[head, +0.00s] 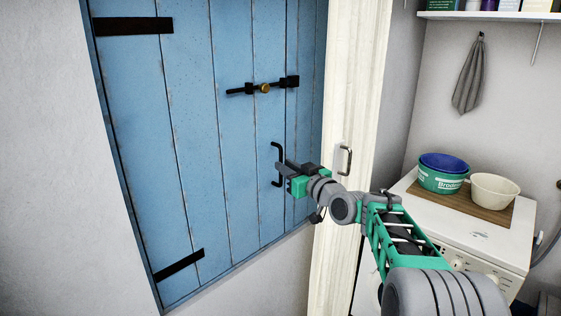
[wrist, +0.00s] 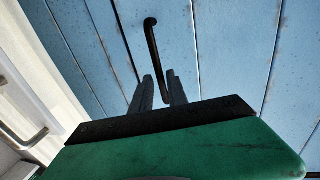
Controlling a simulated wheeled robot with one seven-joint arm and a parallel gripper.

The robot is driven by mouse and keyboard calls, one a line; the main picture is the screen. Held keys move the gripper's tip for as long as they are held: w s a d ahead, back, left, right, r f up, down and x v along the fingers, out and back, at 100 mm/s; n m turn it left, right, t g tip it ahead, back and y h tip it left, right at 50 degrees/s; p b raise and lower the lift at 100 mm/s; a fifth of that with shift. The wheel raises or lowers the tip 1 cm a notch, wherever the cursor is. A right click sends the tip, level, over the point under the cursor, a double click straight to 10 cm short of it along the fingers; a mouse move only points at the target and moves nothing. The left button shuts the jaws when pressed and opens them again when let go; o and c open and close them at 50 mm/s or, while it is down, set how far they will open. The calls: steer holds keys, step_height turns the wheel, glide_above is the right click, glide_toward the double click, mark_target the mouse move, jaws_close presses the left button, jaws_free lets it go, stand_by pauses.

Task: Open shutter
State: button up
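The blue plank shutter (head: 190,130) stands closed in the wall, with black strap hinges on its left side. A black sliding bolt (head: 240,91) with a brass knob (head: 264,88) lies across its upper right part, its right end at a bracket by the plank edge. Below it is a black bar handle (head: 275,152), also in the wrist view (wrist: 152,40). My gripper (head: 281,170) is at the handle's lower half. In the wrist view my gripper's two fingers (wrist: 159,76) are apart, with the handle's lower end showing between them. Contact cannot be told.
A cream door frame or door edge (head: 352,100) with a metal handle (head: 343,160) stands right beside my forearm. Further right is a white washing machine (head: 490,245) with a green tub (head: 443,180) and a cream bowl (head: 493,189) on a wooden board.

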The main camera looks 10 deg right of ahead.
mark_target(281, 185)
steer(key=shift+x, duration=1.55)
steer(key=shift+c, duration=0.4)
jaws_close()
